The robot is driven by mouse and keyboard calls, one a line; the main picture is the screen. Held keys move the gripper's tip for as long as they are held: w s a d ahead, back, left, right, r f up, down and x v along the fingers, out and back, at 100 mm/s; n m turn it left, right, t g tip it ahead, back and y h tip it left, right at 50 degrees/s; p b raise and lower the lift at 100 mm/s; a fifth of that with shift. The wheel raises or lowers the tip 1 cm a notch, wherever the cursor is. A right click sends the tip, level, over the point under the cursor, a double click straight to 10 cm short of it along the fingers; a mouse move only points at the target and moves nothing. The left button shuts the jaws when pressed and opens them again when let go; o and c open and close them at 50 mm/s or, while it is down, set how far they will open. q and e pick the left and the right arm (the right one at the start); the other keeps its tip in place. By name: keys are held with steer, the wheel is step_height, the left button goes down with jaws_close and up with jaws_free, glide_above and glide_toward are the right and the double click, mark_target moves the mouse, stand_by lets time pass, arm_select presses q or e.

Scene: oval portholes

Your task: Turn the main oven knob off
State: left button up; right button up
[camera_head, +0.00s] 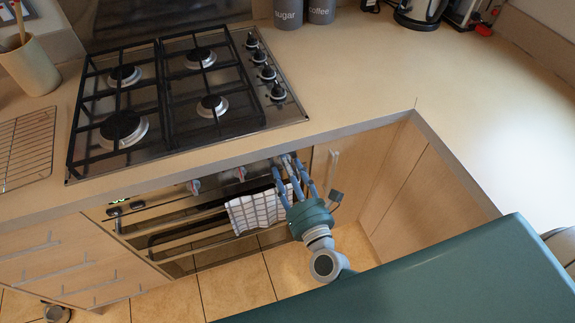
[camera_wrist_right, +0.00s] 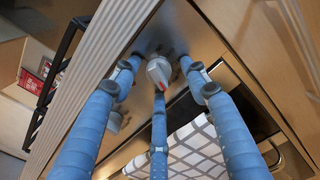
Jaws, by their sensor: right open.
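The oven front panel sits under the counter edge, with a row of knobs. The left knob (camera_head: 195,187) and middle knob (camera_head: 240,173) are clear of my gripper. The right-hand knob is mostly hidden by my fingers in the head view. In the right wrist view this grey knob (camera_wrist_right: 158,72) with a red mark shows clearly. My right gripper (camera_head: 292,166) is open, its three fingers spread around that knob. In the wrist view the fingertips (camera_wrist_right: 160,68) reach close to it; whether they touch it I cannot tell. My left gripper is not in view.
A checked towel (camera_head: 257,208) hangs on the oven handle bar just below and left of my right gripper. The gas hob (camera_head: 180,90), with its own black knobs (camera_head: 267,73), lies on the counter above. A cupboard door (camera_head: 345,150) stands right of the oven.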

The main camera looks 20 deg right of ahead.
steer(key=c, duration=1.1)
steer(key=shift+c, duration=0.2)
